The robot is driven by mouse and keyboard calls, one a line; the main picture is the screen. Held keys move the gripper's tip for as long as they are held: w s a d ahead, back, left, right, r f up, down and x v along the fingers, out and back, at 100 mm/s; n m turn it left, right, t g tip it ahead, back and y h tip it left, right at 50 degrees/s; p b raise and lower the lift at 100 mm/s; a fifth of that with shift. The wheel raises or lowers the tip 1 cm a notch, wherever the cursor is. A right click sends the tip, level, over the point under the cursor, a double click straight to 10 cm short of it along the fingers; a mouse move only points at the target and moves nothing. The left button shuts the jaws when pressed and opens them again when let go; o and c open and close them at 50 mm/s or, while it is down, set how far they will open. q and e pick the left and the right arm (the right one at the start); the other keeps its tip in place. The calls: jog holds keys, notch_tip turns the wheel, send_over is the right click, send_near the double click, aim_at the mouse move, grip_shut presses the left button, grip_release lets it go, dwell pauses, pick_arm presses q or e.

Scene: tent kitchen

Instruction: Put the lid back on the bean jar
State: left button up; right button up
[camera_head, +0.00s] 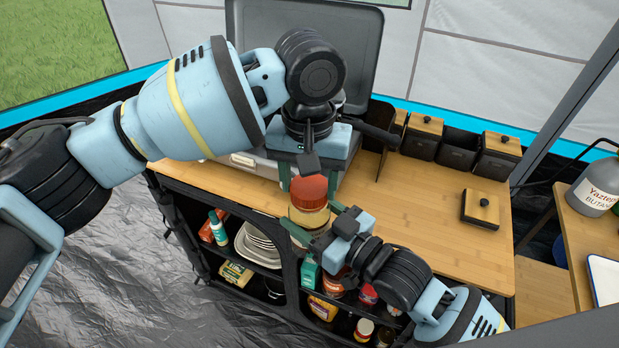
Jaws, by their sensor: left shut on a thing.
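The bean jar (309,217) is clear with yellowish contents and shows near the counter's front edge, roughly upright. The red lid (309,191) is at its mouth; I cannot tell whether it is seated or just above it. My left gripper (307,181) comes down from above and is shut on the red lid, its fingers on either side. My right gripper (316,220) reaches in from the lower right, with its green fingers closed around the jar's body. The jar's underside is hidden.
The wooden counter (420,230) has free room to the right. A loose wooden lid (481,207) lies there, and dark canisters (457,155) line the back. An open grey-lidded stove (350,50) stands behind my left gripper. Shelves below hold plates (259,244) and jars.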

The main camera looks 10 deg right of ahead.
pick_arm(q)
jog(key=m, duration=0.6)
jog(key=shift+w+a, duration=0.1)
jog(key=m, duration=0.6)
jog(key=shift+m, duration=0.3)
jog(key=m, duration=0.6)
jog(key=shift+w, duration=0.15)
jog(key=m, duration=0.6)
jog(key=shift+w, duration=0.1)
jog(key=m, duration=0.6)
jog(key=shift+m, duration=0.3)
jog(key=m, duration=0.4)
jog(key=shift+d+m, duration=0.2)
jog(key=shift+m, duration=0.2)
jog(key=m, duration=0.4)
jog(key=shift+m, duration=0.4)
jog(key=m, duration=0.4)
jog(key=shift+d+m, duration=0.1)
jog(key=shift+m, duration=0.2)
